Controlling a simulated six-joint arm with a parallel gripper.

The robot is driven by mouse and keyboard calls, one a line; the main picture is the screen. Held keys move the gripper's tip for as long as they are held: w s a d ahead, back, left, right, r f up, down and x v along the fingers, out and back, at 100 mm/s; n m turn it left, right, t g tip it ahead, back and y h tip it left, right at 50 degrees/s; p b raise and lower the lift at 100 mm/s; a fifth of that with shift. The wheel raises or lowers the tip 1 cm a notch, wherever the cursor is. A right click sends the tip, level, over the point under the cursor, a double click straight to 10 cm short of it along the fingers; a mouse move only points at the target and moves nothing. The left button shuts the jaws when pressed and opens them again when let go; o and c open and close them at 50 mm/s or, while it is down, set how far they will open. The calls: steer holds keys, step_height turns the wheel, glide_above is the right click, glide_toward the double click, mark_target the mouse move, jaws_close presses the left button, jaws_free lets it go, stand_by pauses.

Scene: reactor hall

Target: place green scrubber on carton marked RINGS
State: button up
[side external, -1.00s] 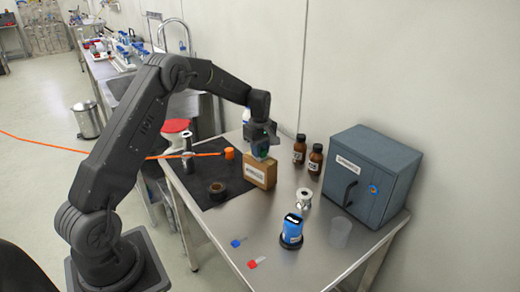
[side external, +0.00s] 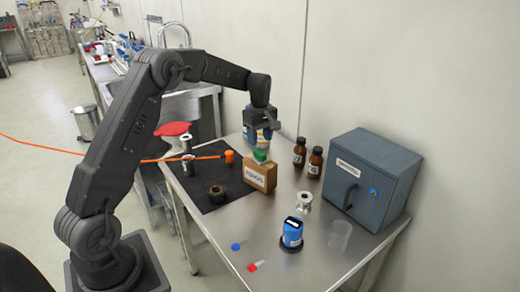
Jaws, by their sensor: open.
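The carton marked RINGS (side external: 259,176) is a brown box standing on the dark mat's right edge on the steel table. The green scrubber (side external: 260,155) is a small green block with a pale underside, resting on top of the carton. My gripper (side external: 261,144) is open just above the scrubber, pointing down, with a small gap visible between them.
Two brown bottles (side external: 314,163) and a grey cabinet (side external: 370,180) stand to the right. A metal spool (side external: 304,200), a blue device (side external: 292,233) and a clear cup (side external: 340,236) are in front. An orange cylinder (side external: 229,156) and a dark ring (side external: 217,193) sit on the mat (side external: 205,180).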

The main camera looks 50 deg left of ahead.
mark_target(260, 152)
step_height(260, 152, up, 6)
steer(key=s+d+r+m+t, duration=0.3)
steer(key=s+d+r+m, duration=0.6)
steer(key=s+d, duration=0.35)
steer(key=s+d+f+m+t, duration=0.1)
steer(key=s+d+m, duration=0.3)
steer(key=s, duration=0.4)
steer(key=s+d+f+m+t, duration=0.1)
steer(key=s+d+m, duration=0.4)
steer(key=s, duration=0.4)
steer(key=shift+s+d+f+t, duration=0.2)
steer(key=shift+s+f+t, duration=0.05)
steer(key=shift+t, duration=0.05)
